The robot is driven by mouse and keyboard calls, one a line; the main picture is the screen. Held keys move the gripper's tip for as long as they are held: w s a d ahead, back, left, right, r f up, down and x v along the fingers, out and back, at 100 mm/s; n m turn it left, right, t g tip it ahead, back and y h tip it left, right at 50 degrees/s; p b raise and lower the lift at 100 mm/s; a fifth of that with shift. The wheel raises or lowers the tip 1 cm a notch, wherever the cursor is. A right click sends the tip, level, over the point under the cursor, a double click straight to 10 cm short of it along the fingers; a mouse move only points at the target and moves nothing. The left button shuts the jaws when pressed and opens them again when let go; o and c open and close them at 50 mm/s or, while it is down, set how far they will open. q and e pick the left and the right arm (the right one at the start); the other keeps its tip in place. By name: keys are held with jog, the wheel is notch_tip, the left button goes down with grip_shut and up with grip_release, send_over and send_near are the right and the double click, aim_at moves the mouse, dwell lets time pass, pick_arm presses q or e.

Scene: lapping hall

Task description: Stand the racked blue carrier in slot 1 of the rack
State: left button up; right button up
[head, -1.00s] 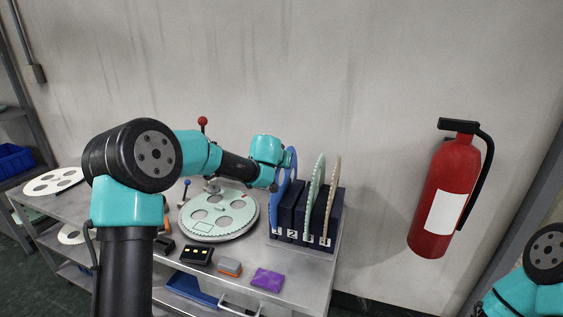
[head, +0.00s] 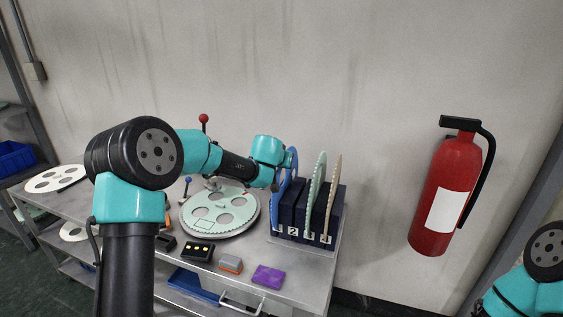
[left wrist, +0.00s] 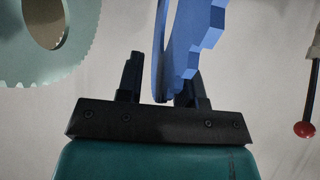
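The blue carrier (head: 278,205) stands nearly upright at the left end of the dark blue rack (head: 285,212), its lower edge by the label 1. Whether it is fully seated cannot be told. It also shows in the left wrist view (left wrist: 188,40), passing between the fingers. My left gripper (left wrist: 162,70) is at the carrier's upper part, its fingers apart with a visible gap on the left side. In the head view my left arm hides the fingers. My right gripper is out of view; only a piece of that arm shows at lower right.
A pale green carrier (head: 315,188) and a beige carrier (head: 332,195) stand in the rack to the right. A round plate (head: 245,222) lies left of the rack. A black box (head: 198,251), a grey-orange block (head: 231,264) and a purple pad (head: 268,277) lie in front.

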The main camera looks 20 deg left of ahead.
pick_arm(q)
jog(key=shift+r, duration=0.1)
jog(key=v, duration=1.7)
jog(key=shift+s, duration=0.2)
jog(key=s+a+f+n+g+h, duration=0.1)
jog(key=s+f, duration=0.5)
jog(key=f, duration=0.7)
jog(key=s+a+f+n+g+h, duration=0.1)
jog(key=s+f+g, duration=0.3)
jog(key=f, duration=1)
jog(key=s+a+f+n+g+h, duration=0.1)
jog(key=s+f+g, duration=0.1)
jog(key=s+f, duration=0.6)
jog(key=shift+s+a+f+g, duration=0.1)
jog(key=shift+a+f+g, duration=0.05)
jog(key=shift+f, duration=0.75)
jog(key=shift+s+a+f+g, duration=0.1)
jog(key=shift+s+f, duration=0.05)
jog(key=shift+f, duration=0.75)
jog(key=shift+s+a+f+g, duration=0.1)
jog(key=shift+a+f+g, duration=0.05)
jog(key=shift+f, duration=0.75)
jog(key=s+d+f+g, duration=0.1)
jog(key=s+d+f, duration=0.6)
jog(key=s+f, duration=0.4)
jog(key=shift+s+d+f+m+g, duration=0.25)
jog(key=shift+d+f+m+g, duration=0.15)
jog(key=shift+f, duration=0.4)
